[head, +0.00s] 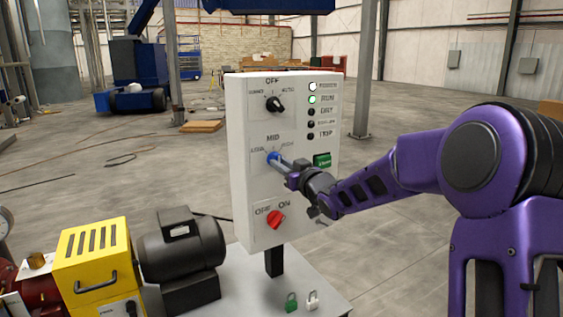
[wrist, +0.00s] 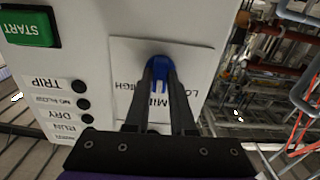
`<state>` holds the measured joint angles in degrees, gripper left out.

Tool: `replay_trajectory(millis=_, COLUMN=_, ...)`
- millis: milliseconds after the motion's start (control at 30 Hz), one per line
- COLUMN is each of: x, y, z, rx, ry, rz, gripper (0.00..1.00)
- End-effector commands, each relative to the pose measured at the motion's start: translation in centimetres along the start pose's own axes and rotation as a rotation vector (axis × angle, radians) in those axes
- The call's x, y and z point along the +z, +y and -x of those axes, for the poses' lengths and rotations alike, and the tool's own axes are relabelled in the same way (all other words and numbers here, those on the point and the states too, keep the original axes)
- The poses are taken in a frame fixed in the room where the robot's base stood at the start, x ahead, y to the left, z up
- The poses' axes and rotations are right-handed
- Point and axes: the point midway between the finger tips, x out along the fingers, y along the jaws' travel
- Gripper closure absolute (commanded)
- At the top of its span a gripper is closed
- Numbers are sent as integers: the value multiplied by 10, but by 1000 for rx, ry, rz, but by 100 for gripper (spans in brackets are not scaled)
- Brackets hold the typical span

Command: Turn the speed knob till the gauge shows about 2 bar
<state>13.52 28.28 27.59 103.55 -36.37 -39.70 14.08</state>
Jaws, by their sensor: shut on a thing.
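The blue speed knob (head: 273,157) is on the white control panel (head: 245,190), under a MID label with smaller labels at either side. In the wrist view the knob (wrist: 158,63) sits on a white plate marked LOW, MID and HIGH. My gripper (head: 281,163) is shut on the knob, one finger on each side; its fingers also show in the wrist view (wrist: 158,80). The fingers hide part of the knob, and its exact pointer angle cannot be told. A round gauge (head: 5,221) is cut off at the left edge; its reading is not legible.
A black selector (head: 275,104) is above the knob, a red switch (head: 276,219) below, and a green START button (head: 322,160) to its right. The POWER and RUN lamps (head: 312,99) are lit. A yellow pump housing (head: 92,255) and a dark motor (head: 180,245) stand left. Padlocks (head: 291,301) lie below.

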Motion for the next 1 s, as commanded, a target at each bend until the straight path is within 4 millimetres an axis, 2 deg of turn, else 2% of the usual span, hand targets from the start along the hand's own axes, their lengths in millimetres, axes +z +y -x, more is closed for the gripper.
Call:
replay_trajectory(millis=533, x=1, y=0, z=0, rx=0, ry=-1, rz=-32, gripper=100)
replay_trajectory(millis=567, x=1, y=0, z=0, rx=0, ry=-2, rz=-32, gripper=76)
replay_trajectory(millis=700, x=1, y=0, z=0, rx=0, ry=-1, rz=-31, gripper=51)
replay_trajectory(millis=733, x=1, y=0, z=0, rx=0, ry=-1, rz=-31, gripper=48)
replay_trajectory(millis=1000, x=0, y=0, z=0, rx=0, ry=0, rz=-31, gripper=48)
